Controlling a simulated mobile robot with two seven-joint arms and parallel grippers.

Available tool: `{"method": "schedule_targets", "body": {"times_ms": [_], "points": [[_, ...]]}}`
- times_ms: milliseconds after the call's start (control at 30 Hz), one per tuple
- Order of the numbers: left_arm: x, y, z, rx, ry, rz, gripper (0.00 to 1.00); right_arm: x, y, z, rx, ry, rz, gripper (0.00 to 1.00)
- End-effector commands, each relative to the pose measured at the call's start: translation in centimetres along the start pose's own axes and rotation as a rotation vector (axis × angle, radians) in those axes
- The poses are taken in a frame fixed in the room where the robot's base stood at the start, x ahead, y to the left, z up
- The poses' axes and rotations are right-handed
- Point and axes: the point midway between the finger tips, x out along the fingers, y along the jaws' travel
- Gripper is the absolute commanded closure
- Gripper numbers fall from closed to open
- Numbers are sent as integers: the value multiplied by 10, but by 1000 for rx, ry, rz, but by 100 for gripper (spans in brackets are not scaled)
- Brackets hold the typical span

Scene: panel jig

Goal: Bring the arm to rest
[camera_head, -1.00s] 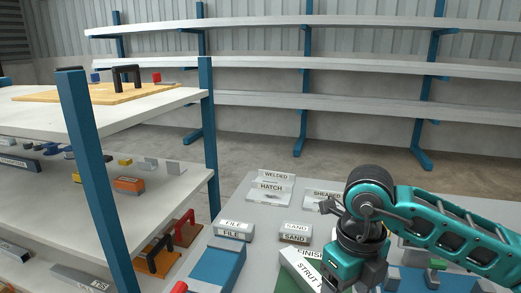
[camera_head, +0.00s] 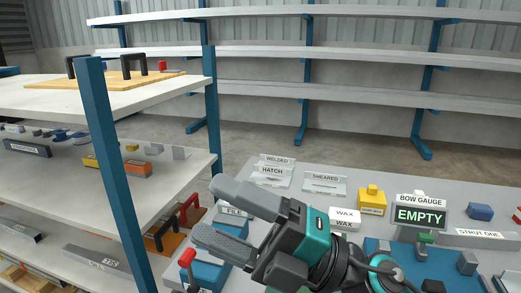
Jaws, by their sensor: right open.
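My right arm comes in from the lower right, and its gripper (camera_head: 222,218) points left over the left part of the grey table. Its two grey fingers are apart, with nothing seen between them. The fingers hang in front of the FILE block (camera_head: 234,211) and a blue piece (camera_head: 203,276), hiding parts of both. My left gripper is not in view.
A shelf rack with a blue post (camera_head: 112,170) stands close at left.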

Motion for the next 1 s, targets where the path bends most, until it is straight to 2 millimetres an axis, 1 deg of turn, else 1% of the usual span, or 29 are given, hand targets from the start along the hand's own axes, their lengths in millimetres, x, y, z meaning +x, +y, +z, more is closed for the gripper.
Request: {"method": "schedule_targets", "body": {"times_ms": [33,100,167,233,267,333,367,400,467,500,567,600,667,700,767,800,900,967,1000], "points": [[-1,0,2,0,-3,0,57,-8,11,15,68,-116,84,28],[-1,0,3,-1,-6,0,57,-24,21,39,155,-287,183,28],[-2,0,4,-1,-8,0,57,-43,24,61,234,-439,251,28],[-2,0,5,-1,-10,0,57,-72,21,83,330,-621,314,28],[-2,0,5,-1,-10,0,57,-85,17,92,373,-700,335,28],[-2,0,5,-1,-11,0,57,-120,3,107,476,-886,370,28],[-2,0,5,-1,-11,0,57,-135,-5,112,522,-965,379,28],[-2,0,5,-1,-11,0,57,-157,-17,116,581,-1072,384,28],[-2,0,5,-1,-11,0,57,-189,-39,116,676,-1230,380,28],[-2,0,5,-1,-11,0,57,-211,-54,113,742,-1335,369,28],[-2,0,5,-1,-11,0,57,-242,-79,103,840,-1488,339,28],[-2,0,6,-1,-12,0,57,-261,-95,93,906,-1584,313,28],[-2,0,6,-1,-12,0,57,-285,-116,74,997,-1710,265,28],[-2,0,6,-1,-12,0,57,-298,-129,61,1053,-1781,231,28],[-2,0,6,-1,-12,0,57,-314,-143,43,1123,-1870,181,28],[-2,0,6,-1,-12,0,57,-324,-151,30,1168,-1923,148,28],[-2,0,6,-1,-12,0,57,-341,-167,0,1264,-2029,67,28],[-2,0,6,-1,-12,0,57,-349,-175,-17,1317,-2083,19,28],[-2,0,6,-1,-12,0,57,-354,-179,-29,1353,-2116,-15,28]]}}
